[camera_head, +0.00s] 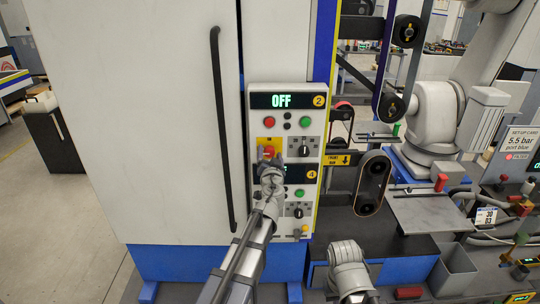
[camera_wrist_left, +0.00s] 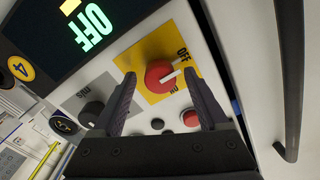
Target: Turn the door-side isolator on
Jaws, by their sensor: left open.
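The door-side isolator is a red rotary knob (camera_head: 268,152) on a yellow plate, in the left column of the panel, nearest the door handle. In the left wrist view the red knob (camera_wrist_left: 162,76) has a white pointer lying nearer the plate's OFF label than the other label. The upper display (camera_head: 285,101), marked 2, reads OFF. My left gripper (camera_head: 270,162) is open in front of the panel; in the left wrist view its fingers (camera_wrist_left: 163,105) stand on either side of the knob, apart from it. My right gripper's fingers are not seen.
A dark selector knob (camera_head: 303,148) sits right of the isolator. Red (camera_head: 269,122) and green (camera_head: 305,122) buttons are above. A lower display (camera_wrist_left: 85,30), marked 4, also reads OFF. The long black door handle (camera_head: 221,130) runs left of the panel.

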